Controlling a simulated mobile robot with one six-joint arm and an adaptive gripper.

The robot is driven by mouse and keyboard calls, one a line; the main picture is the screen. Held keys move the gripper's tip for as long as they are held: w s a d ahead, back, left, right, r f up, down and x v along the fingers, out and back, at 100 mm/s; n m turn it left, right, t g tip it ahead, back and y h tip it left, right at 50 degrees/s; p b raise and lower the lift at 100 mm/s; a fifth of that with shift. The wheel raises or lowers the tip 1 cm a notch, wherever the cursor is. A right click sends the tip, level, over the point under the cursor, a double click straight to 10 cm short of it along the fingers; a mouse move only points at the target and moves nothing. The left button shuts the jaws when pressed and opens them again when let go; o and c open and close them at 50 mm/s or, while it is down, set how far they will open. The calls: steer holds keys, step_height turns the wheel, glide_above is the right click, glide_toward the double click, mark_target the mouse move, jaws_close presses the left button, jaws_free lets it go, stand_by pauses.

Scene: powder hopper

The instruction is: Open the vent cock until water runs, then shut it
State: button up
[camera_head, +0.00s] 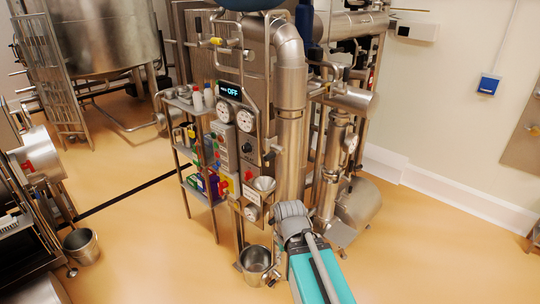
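A steel process unit with pipes, gauges and valves stands in the middle of the view. I cannot tell which fitting is the vent cock. A small yellow-handled valve (216,41) sits at its upper left, and a red-handled fitting (225,185) sits low on the front. A steel bucket (256,260) stands on the floor below. I see no running water. My grey and teal arm reaches in from the bottom, in front of the unit; my gripper does not show.
A display reading OFF (230,91) and two round gauges (235,115) face me. A side shelf (200,192) holds bottles and boxes. A large tank (103,38) is at the left, with another bucket (81,245) lower left. Floor at the right is clear.

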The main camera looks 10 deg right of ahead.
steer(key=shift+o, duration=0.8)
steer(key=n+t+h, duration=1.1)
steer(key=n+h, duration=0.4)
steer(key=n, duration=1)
glide_toward(274, 154)
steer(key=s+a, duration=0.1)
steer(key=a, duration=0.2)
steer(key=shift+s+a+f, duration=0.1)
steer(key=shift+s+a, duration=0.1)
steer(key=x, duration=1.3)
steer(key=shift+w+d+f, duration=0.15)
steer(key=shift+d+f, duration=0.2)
